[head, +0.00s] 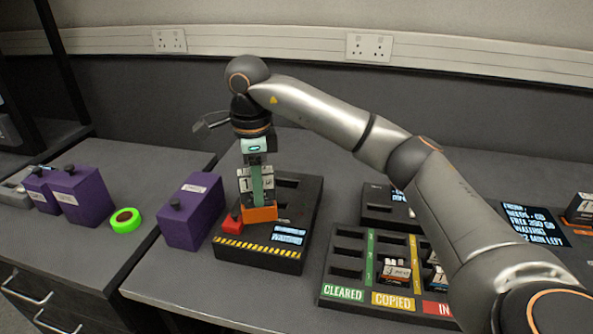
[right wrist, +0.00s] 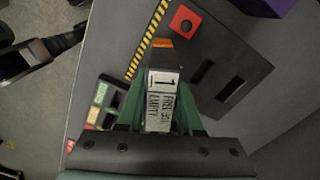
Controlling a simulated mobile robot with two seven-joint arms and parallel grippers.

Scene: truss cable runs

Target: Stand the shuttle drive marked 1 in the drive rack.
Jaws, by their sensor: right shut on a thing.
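My right gripper (head: 258,185) is shut on the shuttle drive marked 1 (head: 259,213), which has a white label and an orange lower end. In the right wrist view the drive (right wrist: 161,90) sits between the green fingers, its label showing 1 and EMPTY. In the head view it is upright over the black striped dock (head: 259,252), beside the red button (head: 232,222). I cannot tell whether it touches the dock. Two dark slots show in the dock in the wrist view (right wrist: 238,78). The drive rack (head: 345,278) stands to the right, with CLEARED, COPIED and IN labels. My left gripper is not seen.
A purple box (head: 192,212) stands left of the dock. More purple boxes (head: 82,195) and a green ring (head: 126,220) are on the left bench. Drives (head: 396,271) stand in the rack, partly behind my right arm. A dark unit (head: 376,207) is behind it.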

